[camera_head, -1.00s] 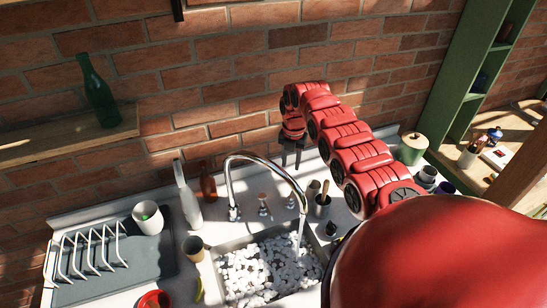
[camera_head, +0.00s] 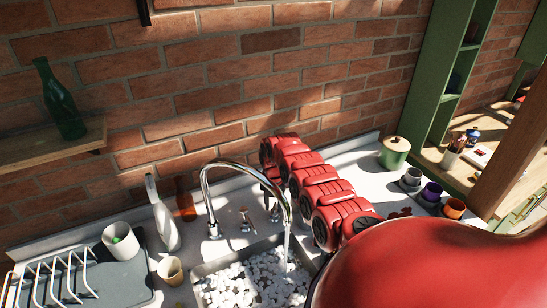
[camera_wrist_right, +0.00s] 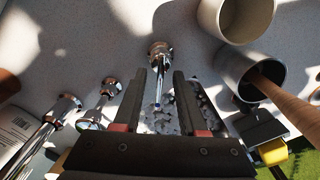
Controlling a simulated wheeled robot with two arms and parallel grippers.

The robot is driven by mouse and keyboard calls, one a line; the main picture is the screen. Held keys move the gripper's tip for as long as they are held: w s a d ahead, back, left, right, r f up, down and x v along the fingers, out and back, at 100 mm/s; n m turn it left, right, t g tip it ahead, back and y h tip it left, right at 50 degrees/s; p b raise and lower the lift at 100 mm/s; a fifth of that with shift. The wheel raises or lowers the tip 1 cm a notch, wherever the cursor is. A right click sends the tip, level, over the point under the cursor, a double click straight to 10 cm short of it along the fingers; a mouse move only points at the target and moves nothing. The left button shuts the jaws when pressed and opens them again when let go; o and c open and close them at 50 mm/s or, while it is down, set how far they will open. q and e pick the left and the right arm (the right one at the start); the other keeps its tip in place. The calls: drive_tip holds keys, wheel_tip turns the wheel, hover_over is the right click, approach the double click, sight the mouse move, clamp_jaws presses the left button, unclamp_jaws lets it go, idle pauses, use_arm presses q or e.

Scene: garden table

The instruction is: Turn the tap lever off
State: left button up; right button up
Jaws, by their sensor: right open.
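The chrome tap (camera_head: 206,190) arches over the sink, and water runs from its spout onto white lumps in the sink (camera_head: 196,272). One chrome lever (camera_head: 245,220) stands right of the spout's base. Another chrome lever (camera_wrist_right: 159,54) stands between the fingertips in the right wrist view, its stem pointing toward the camera. My right gripper (camera_head: 274,198) is low behind the sink, partly hidden by its own red arm. Its fingers (camera_wrist_right: 160,76) are open, one on each side of that lever; I cannot tell whether they touch it. My left gripper is not in view.
Two more chrome fittings (camera_wrist_right: 107,92) stand left of the fingers. A pot (camera_wrist_right: 250,72) holding a wooden handle (camera_wrist_right: 285,97) is close on the right, beside another pot (camera_wrist_right: 238,14). A white bottle (camera_head: 163,220) and a brown bottle (camera_head: 186,200) stand left of the tap.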

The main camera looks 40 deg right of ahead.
drive_tip(key=shift+f, duration=0.45)
clamp_jaws()
